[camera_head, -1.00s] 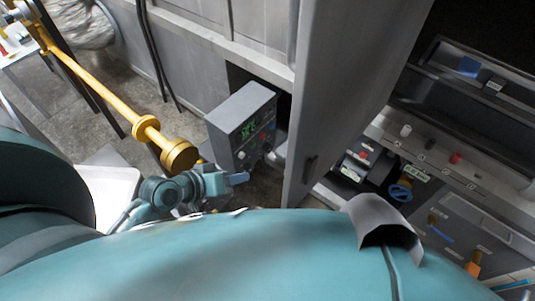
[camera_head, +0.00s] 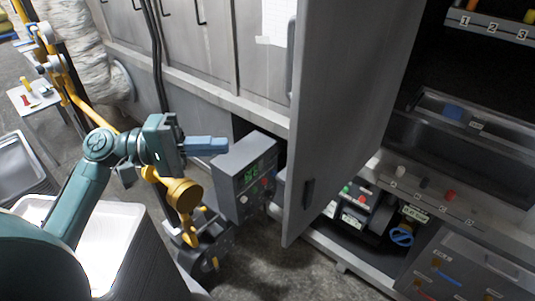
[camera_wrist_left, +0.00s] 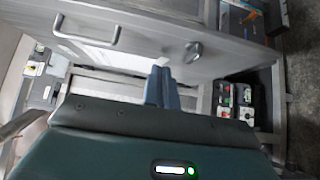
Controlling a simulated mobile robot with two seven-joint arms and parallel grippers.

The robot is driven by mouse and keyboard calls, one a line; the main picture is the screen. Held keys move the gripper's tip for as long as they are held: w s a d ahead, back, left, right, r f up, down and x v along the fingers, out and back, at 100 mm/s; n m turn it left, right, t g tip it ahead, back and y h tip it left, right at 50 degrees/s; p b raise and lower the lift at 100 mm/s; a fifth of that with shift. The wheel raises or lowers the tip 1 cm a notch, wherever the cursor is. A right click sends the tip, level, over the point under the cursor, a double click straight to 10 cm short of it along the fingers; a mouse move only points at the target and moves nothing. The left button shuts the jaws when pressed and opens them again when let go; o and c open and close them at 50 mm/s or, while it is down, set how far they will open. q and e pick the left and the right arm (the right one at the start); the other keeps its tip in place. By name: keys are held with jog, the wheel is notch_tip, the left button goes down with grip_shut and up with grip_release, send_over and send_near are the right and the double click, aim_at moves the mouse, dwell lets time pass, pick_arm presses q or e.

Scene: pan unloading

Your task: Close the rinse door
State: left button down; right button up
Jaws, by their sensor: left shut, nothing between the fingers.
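The rinse door (camera_head: 350,110) is a tall grey panel standing open, swung out from the grey cabinet, with a dark latch (camera_head: 308,193) low near its free edge. In the left wrist view the door (camera_wrist_left: 145,35) fills the upper middle, with a bar handle (camera_wrist_left: 88,32) and the latch (camera_wrist_left: 193,51). My left gripper (camera_head: 222,145) is shut and empty. Its blue fingers point right toward the door, apart from it in the head view. In the left wrist view the fingertips (camera_wrist_left: 161,72) overlap the door's lower edge; I cannot tell whether they touch. My right gripper is out of view.
A grey control box (camera_head: 246,175) with a green display stands just below the gripper. A yellow arm-like fixture (camera_head: 180,193) is beneath my left wrist. Right of the door, the open bay holds a dark basin (camera_head: 440,140) and switches.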

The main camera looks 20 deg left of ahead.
pick_arm(q)
jog(key=d+p, duration=0.2)
jog(key=d, duration=0.8)
jog(key=shift+w+p, duration=0.35)
jog(key=shift+w, duration=0.1)
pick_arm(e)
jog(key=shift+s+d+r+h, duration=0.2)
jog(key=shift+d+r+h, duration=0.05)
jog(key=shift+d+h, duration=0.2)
pick_arm(q)
jog(key=shift+d, duration=0.1)
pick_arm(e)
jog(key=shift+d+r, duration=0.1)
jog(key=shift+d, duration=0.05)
